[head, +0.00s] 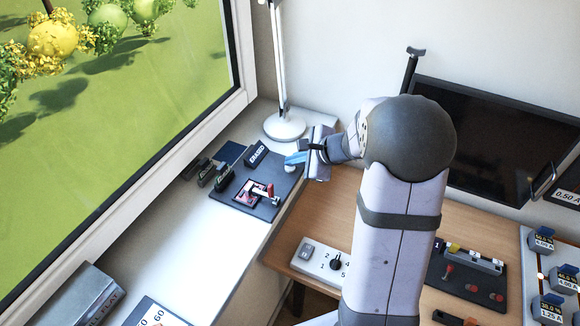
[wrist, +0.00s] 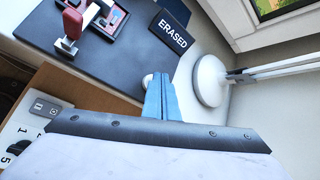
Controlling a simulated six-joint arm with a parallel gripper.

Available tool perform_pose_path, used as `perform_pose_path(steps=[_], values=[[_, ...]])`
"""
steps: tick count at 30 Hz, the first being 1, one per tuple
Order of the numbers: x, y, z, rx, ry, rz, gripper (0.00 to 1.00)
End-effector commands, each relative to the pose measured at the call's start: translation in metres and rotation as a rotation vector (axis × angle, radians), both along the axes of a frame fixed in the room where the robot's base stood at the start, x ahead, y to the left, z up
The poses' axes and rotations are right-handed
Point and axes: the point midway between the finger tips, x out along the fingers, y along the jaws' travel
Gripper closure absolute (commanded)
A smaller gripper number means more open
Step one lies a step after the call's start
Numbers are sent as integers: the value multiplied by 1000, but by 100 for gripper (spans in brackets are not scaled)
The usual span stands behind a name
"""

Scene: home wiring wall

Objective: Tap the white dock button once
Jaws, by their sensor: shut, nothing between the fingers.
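The white dock button (wrist: 147,81) is a small round white knob on the right edge of the dark dock plate (wrist: 105,62). In the head view the button (head: 289,168) shows just below my fingertips. My gripper (wrist: 158,78) has slim blue fingers pressed together with nothing between them. Its tips are right beside the button in the wrist view and partly cover its right side. In the head view my gripper (head: 288,160) is over the dock's right edge. I cannot tell whether the tips touch the button.
The dock carries a red-handled lever (head: 268,192) and a black "ERASED" sign (head: 257,153). A white lamp base (head: 284,127) stands close behind my gripper. A white panel with a numbered dial (head: 325,261) lies on the wooden desk. The white sill left of the dock is partly clear.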

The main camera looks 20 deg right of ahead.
Motion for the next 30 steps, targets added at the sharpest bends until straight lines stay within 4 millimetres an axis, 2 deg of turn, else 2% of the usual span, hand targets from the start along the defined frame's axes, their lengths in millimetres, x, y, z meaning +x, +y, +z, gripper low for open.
perform_pose_path(steps=[17, 30], values=[[0, 0, -2, -1, 1, 0, 100], [0, 0, 14, 1, 0, -1, 100]])
